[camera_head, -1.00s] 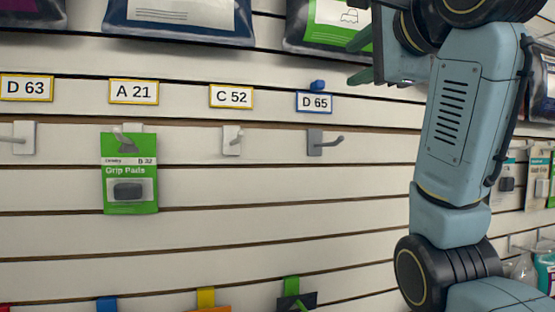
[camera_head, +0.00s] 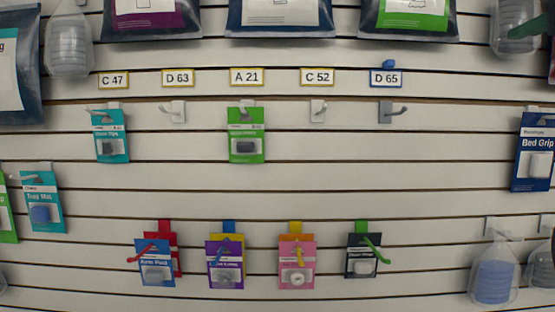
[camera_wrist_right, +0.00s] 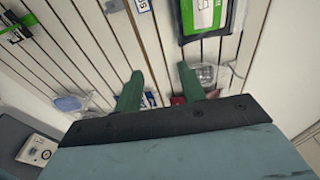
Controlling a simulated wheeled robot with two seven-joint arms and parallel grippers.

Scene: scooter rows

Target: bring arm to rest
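My right gripper (camera_wrist_right: 160,72) shows in the right wrist view with its two green fingers spread apart and nothing between them. In the head view only a green fingertip of it (camera_head: 531,27) shows at the upper right edge, in front of a hanging clear pack. The rest of my right arm is outside the head view. My left gripper is in neither view. In the head view the green Grip Pads pack (camera_head: 246,149) hangs on the hook under the A 21 label (camera_head: 246,77).
The slatted wall (camera_head: 290,190) fills the head view. A teal pack (camera_head: 110,147) hangs under C 47. The hooks under D 63 (camera_head: 176,112), C 52 (camera_head: 318,113) and D 65 (camera_head: 391,112) are empty. Several packs hang below, including a pink one (camera_head: 297,266).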

